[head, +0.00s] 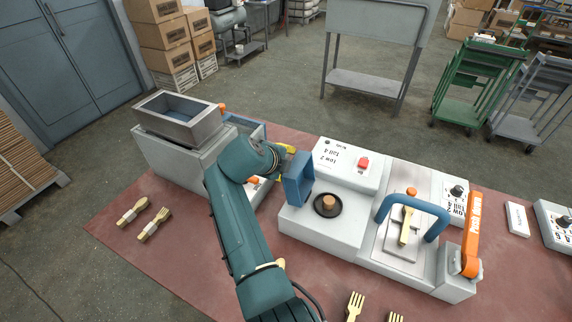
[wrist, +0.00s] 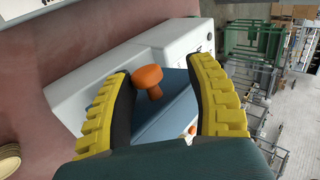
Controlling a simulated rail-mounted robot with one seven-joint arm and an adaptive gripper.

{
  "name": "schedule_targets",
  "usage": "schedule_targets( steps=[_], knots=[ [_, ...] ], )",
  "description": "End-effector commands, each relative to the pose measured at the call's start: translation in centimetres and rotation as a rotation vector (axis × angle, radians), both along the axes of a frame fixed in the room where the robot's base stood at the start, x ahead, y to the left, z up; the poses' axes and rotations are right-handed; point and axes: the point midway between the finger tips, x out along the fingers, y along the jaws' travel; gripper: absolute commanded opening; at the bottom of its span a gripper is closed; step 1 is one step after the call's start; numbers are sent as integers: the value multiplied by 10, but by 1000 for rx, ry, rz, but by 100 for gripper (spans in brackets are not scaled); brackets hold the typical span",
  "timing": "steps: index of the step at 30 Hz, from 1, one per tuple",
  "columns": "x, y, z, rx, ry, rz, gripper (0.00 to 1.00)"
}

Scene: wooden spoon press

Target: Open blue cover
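In the wrist view, a blue cover (wrist: 172,118) lies against a white housing and has an orange mushroom-shaped knob (wrist: 148,78) near it. My gripper (wrist: 160,85) is open, with one yellow-ribbed finger on each side of the knob; I cannot tell whether either finger touches it. In the head view, my gripper (head: 286,149) shows only as yellow bits behind my teal wrist. A blue panel (head: 298,178) stands upright just right of my wrist, and another blue-edged panel (head: 245,127) shows behind it. I cannot tell which of these is the cover in the wrist view.
A steel hopper (head: 178,115) stands on a grey machine at left. To the right are a wooden plug (head: 328,202) in a black ring, a blue arched handle (head: 411,208) and an orange lever (head: 474,232).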

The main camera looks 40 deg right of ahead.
Motion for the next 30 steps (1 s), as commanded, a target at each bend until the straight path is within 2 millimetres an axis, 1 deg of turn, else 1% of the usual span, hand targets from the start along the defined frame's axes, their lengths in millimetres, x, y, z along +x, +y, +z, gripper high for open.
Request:
schedule_targets(
  steps=[6,10,14,18,21,24,27,30],
  knots=[
    [-2,0,-4,3,8,-2,55],
    [-3,5,1,2,7,-1,55],
    [-10,22,19,3,4,1,55],
    [-19,47,45,2,3,3,55],
    [-26,62,62,2,3,1,55],
    [-31,72,73,2,5,1,55],
    [-33,78,79,3,6,0,55],
    [-34,80,81,3,6,0,55]
  ],
)
